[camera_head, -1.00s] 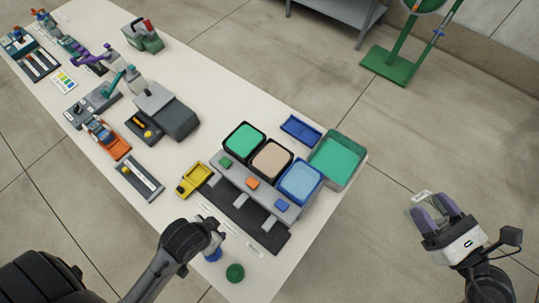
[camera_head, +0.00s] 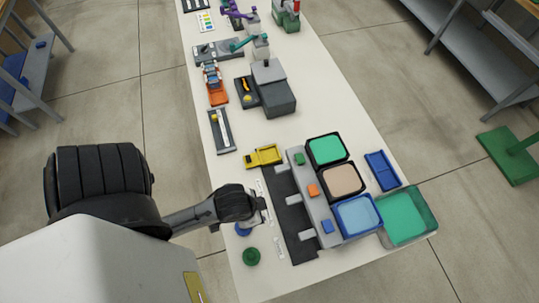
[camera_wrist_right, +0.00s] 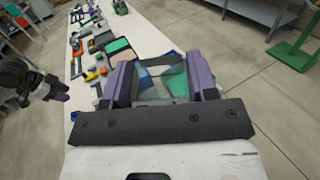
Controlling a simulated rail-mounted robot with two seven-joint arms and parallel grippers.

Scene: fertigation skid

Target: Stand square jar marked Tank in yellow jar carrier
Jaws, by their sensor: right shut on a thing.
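The square jar (camera_wrist_right: 152,84) is clear and sits between the purple fingers of my right gripper (camera_wrist_right: 163,82) in the right wrist view. The gripper is shut on it; its marking cannot be read here. The yellow jar carrier (camera_head: 264,155) stands on the table by the dark strip in the head view, apart from the held jar. My left gripper (camera_head: 261,207) is low near the table's left edge, beside a blue round cap (camera_head: 243,229). Its fingers are too small and covered to tell open from shut. My right gripper is outside the head view.
A grey rack with a dark strip (camera_head: 291,222) and green, beige and blue bins (camera_head: 358,216) fills the table's near part. A clear green-bottomed tray (camera_head: 408,217) stands at the near right corner. A green round cap (camera_head: 251,256) lies near the left edge. Several devices stand farther back.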

